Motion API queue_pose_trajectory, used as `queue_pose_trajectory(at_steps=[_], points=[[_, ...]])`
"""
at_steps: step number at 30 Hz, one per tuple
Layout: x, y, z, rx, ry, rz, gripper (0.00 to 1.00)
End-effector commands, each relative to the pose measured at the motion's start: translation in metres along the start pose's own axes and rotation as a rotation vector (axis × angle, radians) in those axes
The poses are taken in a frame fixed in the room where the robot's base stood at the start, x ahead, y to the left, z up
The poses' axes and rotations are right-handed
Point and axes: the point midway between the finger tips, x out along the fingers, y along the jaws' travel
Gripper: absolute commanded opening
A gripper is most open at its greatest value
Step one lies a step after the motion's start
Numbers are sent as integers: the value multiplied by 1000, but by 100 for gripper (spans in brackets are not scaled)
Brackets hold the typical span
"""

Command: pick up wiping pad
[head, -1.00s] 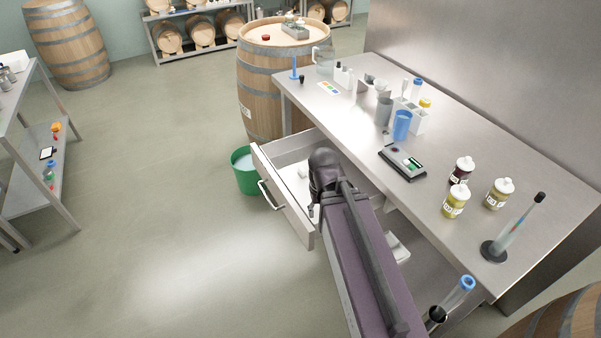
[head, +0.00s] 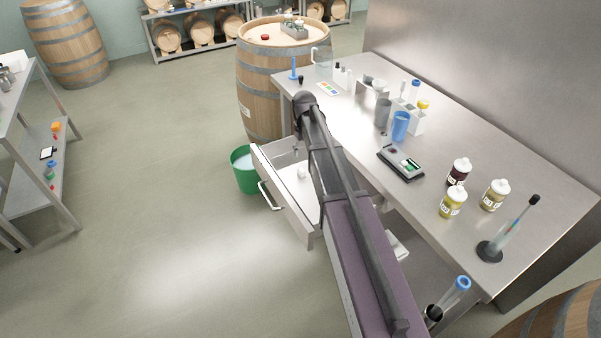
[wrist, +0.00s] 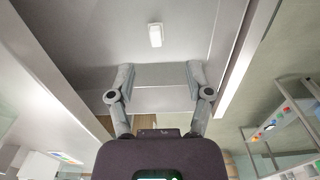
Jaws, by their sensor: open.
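A small white block-like pad (wrist: 155,35), which looks like the wiping pad, lies on the grey floor of the open drawer. In the head view the white pad (head: 301,173) shows inside the drawer (head: 290,205), just left of my arm. My gripper (wrist: 158,75) is open and empty in the wrist view, its two fingers spread apart. The pad appears beyond the fingertips, near the middle line between them, and nothing touches it. In the head view my gripper is hidden by my arm.
The drawer's walls stand around the pad. The steel worktop (head: 345,125) beside it carries a dark meter (head: 400,163), a blue cup (head: 400,126) and several bottles. A green bucket (head: 246,172) stands left of the drawer, and a barrel (head: 262,95) behind it.

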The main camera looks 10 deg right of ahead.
Motion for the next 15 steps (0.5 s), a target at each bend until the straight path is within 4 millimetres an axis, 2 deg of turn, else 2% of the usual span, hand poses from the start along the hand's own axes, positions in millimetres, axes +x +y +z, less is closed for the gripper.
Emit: queue_pose_trajectory(at_steps=[1, 4, 15], points=[[-2, 5, -17, -12, 0, 0, 66], [-2, 9, -29, -32, 0, 0, 66], [-2, 9, -33, -43, 0, 0, 66]])
